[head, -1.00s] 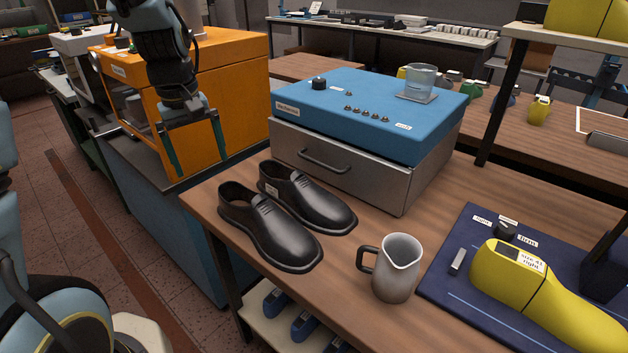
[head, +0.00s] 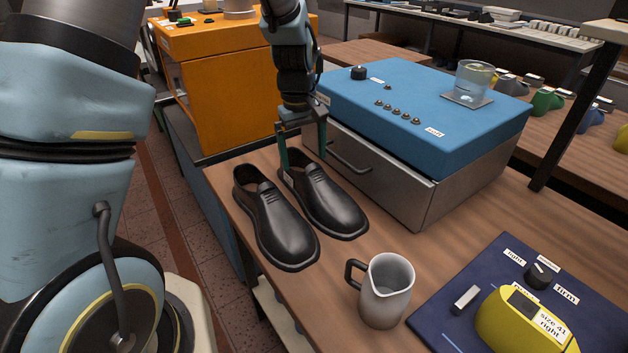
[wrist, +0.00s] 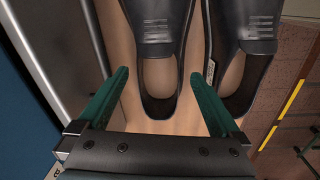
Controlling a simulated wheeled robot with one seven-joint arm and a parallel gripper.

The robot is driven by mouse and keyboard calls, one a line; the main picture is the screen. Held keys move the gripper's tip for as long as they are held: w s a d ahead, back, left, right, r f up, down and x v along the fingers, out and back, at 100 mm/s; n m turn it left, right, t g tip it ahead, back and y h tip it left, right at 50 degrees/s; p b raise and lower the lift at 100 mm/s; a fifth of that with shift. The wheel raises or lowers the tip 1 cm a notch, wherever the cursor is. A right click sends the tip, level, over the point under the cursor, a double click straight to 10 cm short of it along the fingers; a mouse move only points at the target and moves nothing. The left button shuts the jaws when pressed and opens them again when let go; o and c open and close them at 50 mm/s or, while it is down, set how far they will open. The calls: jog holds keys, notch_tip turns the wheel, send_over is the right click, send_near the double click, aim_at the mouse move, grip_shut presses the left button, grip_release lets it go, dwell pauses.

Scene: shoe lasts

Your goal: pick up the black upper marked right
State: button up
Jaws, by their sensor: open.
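Two black shoe uppers stand side by side on the wooden bench. The one closer to the blue machine is the far upper (head: 333,205); the near upper (head: 283,228) is left of it. Small white labels show on their inner sides, too small to read. My gripper (head: 303,163) is open and empty, pointing down at the heel end of the far upper. In the wrist view the far upper (wrist: 159,45) lies between the two green fingers, its heel toward the palm. The near upper (wrist: 245,60) is right of the right finger. I cannot tell whether the fingers touch anything.
The blue-topped machine (head: 420,105) with a steel drawer stands close behind the uppers. A grey metal jug (head: 388,295) is in front of them. A yellow last (head: 515,325) marked "size 41 right" lies on a dark blue mat (head: 450,315). The orange machine (head: 225,85) is behind left.

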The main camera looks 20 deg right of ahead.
jog(key=shift+w+d+f+p, duration=0.1)
jog(key=shift+f+p, duration=0.45)
jog(key=shift+f, duration=0.75)
jog(key=shift+w+f+p, duration=0.1)
jog(key=shift+f+p, duration=0.4)
jog(key=shift+f, duration=0.75)
jog(key=shift+c, duration=0.4)
jog(key=c, duration=1)
